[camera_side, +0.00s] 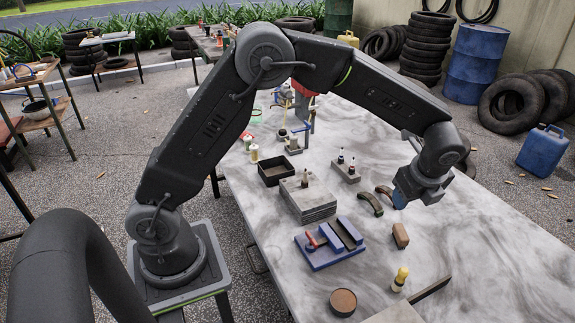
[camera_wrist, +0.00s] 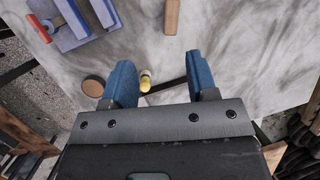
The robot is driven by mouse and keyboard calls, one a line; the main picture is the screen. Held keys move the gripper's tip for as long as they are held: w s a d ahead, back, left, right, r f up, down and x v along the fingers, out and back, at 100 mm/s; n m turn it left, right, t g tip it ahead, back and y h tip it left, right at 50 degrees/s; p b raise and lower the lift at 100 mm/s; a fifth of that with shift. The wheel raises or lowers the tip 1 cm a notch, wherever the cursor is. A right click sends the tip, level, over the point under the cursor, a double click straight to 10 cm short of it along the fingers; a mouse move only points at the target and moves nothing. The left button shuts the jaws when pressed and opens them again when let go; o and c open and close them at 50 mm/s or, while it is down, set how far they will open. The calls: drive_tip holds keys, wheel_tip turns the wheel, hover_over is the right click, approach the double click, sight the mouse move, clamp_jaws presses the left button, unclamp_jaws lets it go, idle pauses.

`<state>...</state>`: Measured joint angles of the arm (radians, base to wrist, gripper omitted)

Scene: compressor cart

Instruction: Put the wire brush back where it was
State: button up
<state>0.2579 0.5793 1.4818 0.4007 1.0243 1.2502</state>
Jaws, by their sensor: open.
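My gripper (camera_side: 400,198) hangs above the table at the right of the side view, beside two curved pieces, one olive (camera_side: 370,204) and one brown (camera_side: 385,191). These may be brushes; I cannot make out bristles or tell which is the wire brush. In the wrist view my gripper (camera_wrist: 158,60) has its blue fingers apart, with nothing held between them. A brown block (camera_side: 400,235) lies on the table in front of the gripper; it also shows at the top of the wrist view (camera_wrist: 172,15).
A blue slotted holder (camera_side: 320,257) with a red-handled item, grey slabs (camera_side: 310,208) and a dark tray (camera_side: 276,180) stand left of the gripper. A yellow-topped item (camera_side: 401,279), a brown disc (camera_side: 343,302) and a dark bar (camera_side: 430,289) are nearer. The table's right side is clear.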

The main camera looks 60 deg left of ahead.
drive_tip(key=s+a+r+n+t+h, duration=0.2)
drive_tip(key=s+a+r+n, duration=0.3)
drive_tip(key=s+r+n, duration=0.7)
drive_tip(key=s+a+n+t+h, duration=0.1)
drive_tip(key=s+n, duration=0.6)
drive_tip(key=s, duration=0.9)
drive_tip(key=shift+s+a+r+n+t, duration=0.2)
drive_tip(key=shift+a+n+t, duration=0.1)
drive_tip(key=shift+a, duration=0.05)
